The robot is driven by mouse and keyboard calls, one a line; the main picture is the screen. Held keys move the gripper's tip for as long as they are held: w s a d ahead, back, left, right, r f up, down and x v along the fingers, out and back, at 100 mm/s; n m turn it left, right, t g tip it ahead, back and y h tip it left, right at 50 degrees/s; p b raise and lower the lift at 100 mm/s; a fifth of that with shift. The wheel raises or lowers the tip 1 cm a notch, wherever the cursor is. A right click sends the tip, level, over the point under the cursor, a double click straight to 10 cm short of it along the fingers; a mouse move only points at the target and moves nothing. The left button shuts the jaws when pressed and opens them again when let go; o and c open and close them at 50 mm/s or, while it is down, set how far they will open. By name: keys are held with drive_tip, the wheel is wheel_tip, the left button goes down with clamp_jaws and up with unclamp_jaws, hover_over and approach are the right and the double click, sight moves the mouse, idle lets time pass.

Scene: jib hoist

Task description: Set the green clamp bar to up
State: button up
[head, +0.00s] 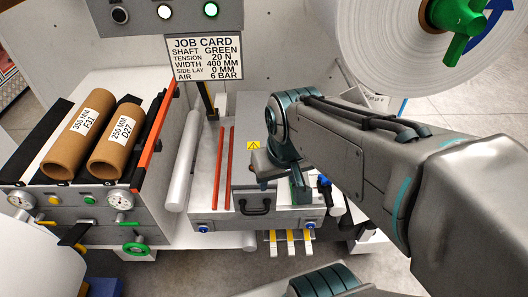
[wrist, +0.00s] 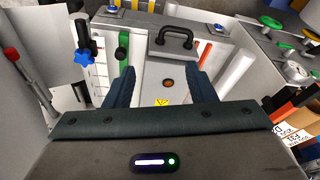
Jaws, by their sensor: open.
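The green clamp bar (wrist: 126,65) shows in the wrist view as a narrow green strip with a black knob on it, just beyond my left finger's tip. It lies beside the grey panel with the black handle. My gripper (wrist: 158,77) is open and empty, its two dark fingers apart over that panel. In the head view my gripper (head: 281,180) is above the right part of the machine's middle unit, and my arm hides the clamp bar there. I cannot tell whether a finger touches the bar.
A blue star knob (wrist: 85,58) on a black post stands left of the bar. A black handle (wrist: 174,39) is on the panel. In the head view, cardboard cores (head: 79,130) lie at left, a job card (head: 205,57) hangs above, and a big white roll (head: 383,35) is upper right.

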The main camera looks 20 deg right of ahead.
drive_tip(key=w+d+f+n+g+b, duration=0.35)
drive_tip(key=w+d+f, duration=0.35)
drive_tip(key=w+d, duration=0.45)
drive_tip(key=shift+t, duration=0.35)
wheel_tip(320, 180, down, 13)
drive_tip(key=shift+w+a+f+b, duration=0.15)
drive_tip(key=shift+b, duration=0.2)
